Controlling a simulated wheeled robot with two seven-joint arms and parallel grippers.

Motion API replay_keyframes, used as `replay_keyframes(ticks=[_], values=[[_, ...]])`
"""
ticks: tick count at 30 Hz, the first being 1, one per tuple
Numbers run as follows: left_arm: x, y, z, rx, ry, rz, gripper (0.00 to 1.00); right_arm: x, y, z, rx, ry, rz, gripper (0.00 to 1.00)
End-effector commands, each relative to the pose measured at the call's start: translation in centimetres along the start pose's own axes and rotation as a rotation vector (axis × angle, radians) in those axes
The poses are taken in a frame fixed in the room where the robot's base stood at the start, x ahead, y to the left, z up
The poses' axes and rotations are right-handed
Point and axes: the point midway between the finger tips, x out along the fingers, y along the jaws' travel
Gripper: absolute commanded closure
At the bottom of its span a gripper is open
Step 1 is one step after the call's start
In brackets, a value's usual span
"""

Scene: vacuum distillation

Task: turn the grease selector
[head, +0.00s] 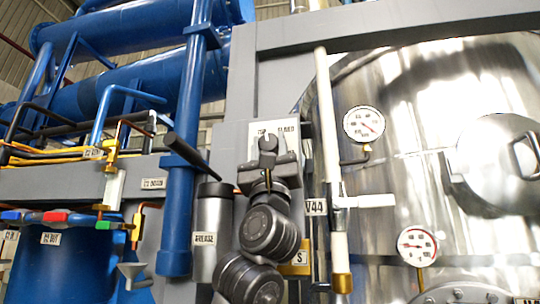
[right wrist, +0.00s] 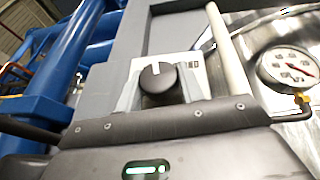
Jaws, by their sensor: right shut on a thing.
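The grease selector is a dark round knob (right wrist: 157,77) with a pale pointer mark at its top, on a light plate (right wrist: 188,70) in the right wrist view. In the head view the plate (head: 288,130) shows behind my right gripper (head: 268,158), with partly hidden lettering. My right gripper reaches up from below and is shut on the knob. Its fingertips are hard to make out against the dark knob. My left gripper is not in view.
A grey cylinder marked GREASE (head: 213,225) with a black lever (head: 190,154) stands just left of my right arm. A white vertical pipe (head: 327,150) and a steel vessel with gauges (head: 364,124) are to the right. Blue pipes (head: 178,215) fill the left.

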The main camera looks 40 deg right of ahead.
Motion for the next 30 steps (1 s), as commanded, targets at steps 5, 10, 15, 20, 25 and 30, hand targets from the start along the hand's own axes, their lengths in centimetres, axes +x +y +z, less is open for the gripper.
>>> replay_keyframes(ticks=[5, 10, 15, 20, 25, 30], values=[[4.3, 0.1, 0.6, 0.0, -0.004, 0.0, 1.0, -0.8, -0.2, -0.1, -0.057, -0.005, 0.13, 0.85], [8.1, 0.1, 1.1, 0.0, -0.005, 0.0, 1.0, -0.9, -0.2, -0.1, -0.116, -0.005, 0.28, 0.85], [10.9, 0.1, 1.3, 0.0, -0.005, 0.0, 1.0, -0.7, -0.2, 0.0, -0.177, -0.006, 0.43, 0.85], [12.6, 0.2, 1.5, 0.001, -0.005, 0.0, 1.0, -0.4, -0.2, 0.1, -0.232, -0.005, 0.561, 0.85], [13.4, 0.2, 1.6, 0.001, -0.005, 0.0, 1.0, -0.1, -0.2, 0.1, -0.281, -0.003, 0.679, 0.85], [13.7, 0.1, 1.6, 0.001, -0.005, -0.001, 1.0, 0.0, -0.1, 0.2, -0.318, -0.003, 0.767, 0.85]])
